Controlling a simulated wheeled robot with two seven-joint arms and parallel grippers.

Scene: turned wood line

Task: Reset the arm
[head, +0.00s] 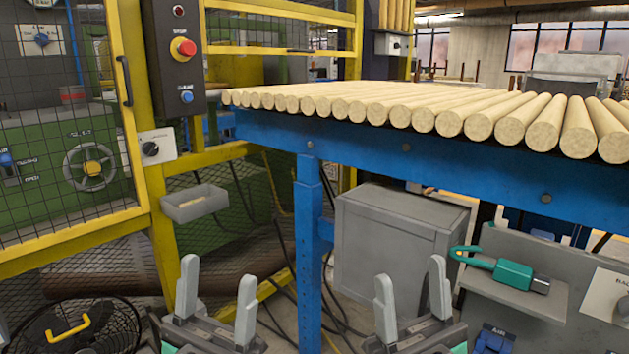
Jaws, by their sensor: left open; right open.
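My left gripper (216,297) is at the bottom left of centre in the head view. Its two light grey fingers stand upright and apart, with nothing between them. My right gripper (411,300) is at the bottom right of centre, also open and empty, fingers pointing up. Both grippers are low in the picture, one on each side of a blue table leg (309,250). Most of both arms is out of the frame.
A blue table (420,158) carries a row of turned wood rods (400,103). A yellow-framed mesh guard (75,240) and control box (176,55) stand left. A grey cabinet (385,255) sits underneath. A green-handled tool (512,273) lies on a shelf at right.

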